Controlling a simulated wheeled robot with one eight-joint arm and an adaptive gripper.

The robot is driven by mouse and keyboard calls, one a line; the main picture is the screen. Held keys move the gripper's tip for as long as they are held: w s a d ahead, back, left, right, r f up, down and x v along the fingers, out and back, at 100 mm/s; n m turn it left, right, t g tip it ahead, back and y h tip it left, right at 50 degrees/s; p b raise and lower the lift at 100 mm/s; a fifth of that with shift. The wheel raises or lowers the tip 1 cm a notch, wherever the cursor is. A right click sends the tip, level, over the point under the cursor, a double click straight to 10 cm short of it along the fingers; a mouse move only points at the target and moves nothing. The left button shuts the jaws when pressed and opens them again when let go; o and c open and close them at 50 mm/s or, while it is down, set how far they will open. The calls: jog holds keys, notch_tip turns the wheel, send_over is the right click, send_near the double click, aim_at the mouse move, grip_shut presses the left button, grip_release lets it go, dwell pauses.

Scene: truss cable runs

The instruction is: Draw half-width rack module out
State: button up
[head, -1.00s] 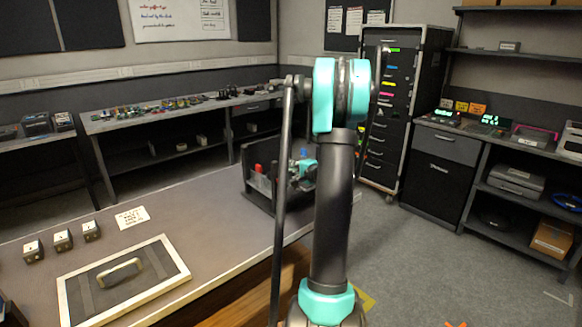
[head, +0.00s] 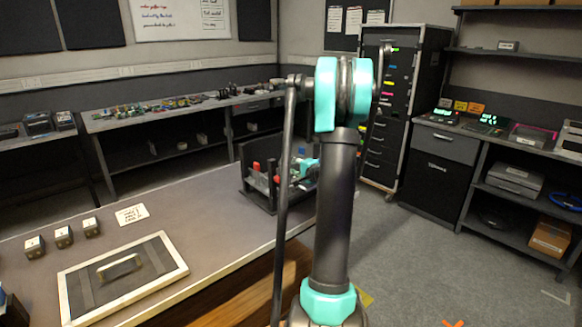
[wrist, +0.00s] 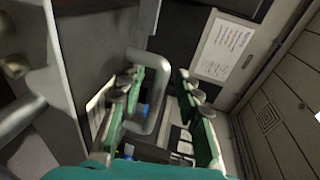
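My gripper shows in the wrist view (wrist: 163,105) with its two green fingers apart and dark pads at their tips. A grey U-shaped handle (wrist: 154,72) stands between the fingers, nearer the left one. I see a gap on the right; contact on the left is unclear. The handle seems to belong to the dark panel behind it, but I cannot tell for sure that this is the half-width rack module. In the head view my gripper's teal part (head: 308,167) is at a black open holder (head: 258,195) on the table, partly hidden by my arm.
The holder contains red and blue items. A framed dark panel with a handle (head: 72,296), several small blocks and a card (head: 131,215) lie on the table (head: 190,210). A tall equipment rack (head: 426,70) stands behind.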

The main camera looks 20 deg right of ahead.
jog(key=shift+s, duration=0.1)
jog(key=v, duration=1.2)
jog(key=s+a+f+n+g, duration=0.4)
jog(key=s+a, duration=0.2)
jog(key=a, duration=0.4)
jog(key=s+a+f+n+g, duration=0.3)
jog(key=s+a+f+n, duration=0.15)
jog(key=a, duration=0.55)
jog(key=s+f+n+g+h, duration=0.2)
jog(key=s+f+n, duration=0.1)
jog(key=s, duration=0.5)
jog(key=s+a+f+n+g+h, duration=0.1)
jog(key=s+f+n+g+h, duration=0.1)
jog(key=s, duration=0.6)
jog(key=shift+s+a+f+n, duration=0.2)
jog(key=shift+a+f+n, duration=0.15)
jog(key=shift+n, duration=0.3)
